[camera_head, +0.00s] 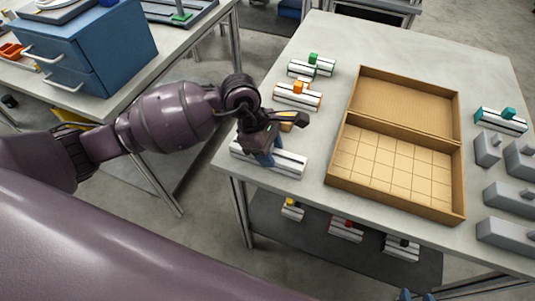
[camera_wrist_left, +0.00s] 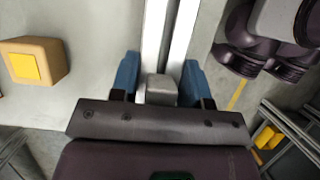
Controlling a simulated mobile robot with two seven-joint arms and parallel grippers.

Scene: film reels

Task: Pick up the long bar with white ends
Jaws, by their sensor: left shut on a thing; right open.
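The long bar with white ends (camera_head: 290,165) lies near the left front edge of the pale table, with a dark stripe along it. In the left wrist view the bar (camera_wrist_left: 152,35) runs away from me, with a grey knob (camera_wrist_left: 161,90) on it. My left gripper (camera_head: 265,158) reaches down over the bar's middle, and its blue fingers (camera_wrist_left: 160,85) are on both sides of the knob, shut on it. I cannot tell any gap between bar and table. My right gripper (camera_head: 416,296) shows only as blue fingertips at the bottom edge, open.
A tan block with a yellow face (camera_wrist_left: 30,62) is beside the bar. Shorter bars with green (camera_head: 312,66) and orange (camera_head: 298,95) knobs lie behind. A two-part wooden tray (camera_head: 344,135) is to the right, with grey blocks (camera_head: 510,195) beyond. A blue drawer unit (camera_head: 125,45) stands left.

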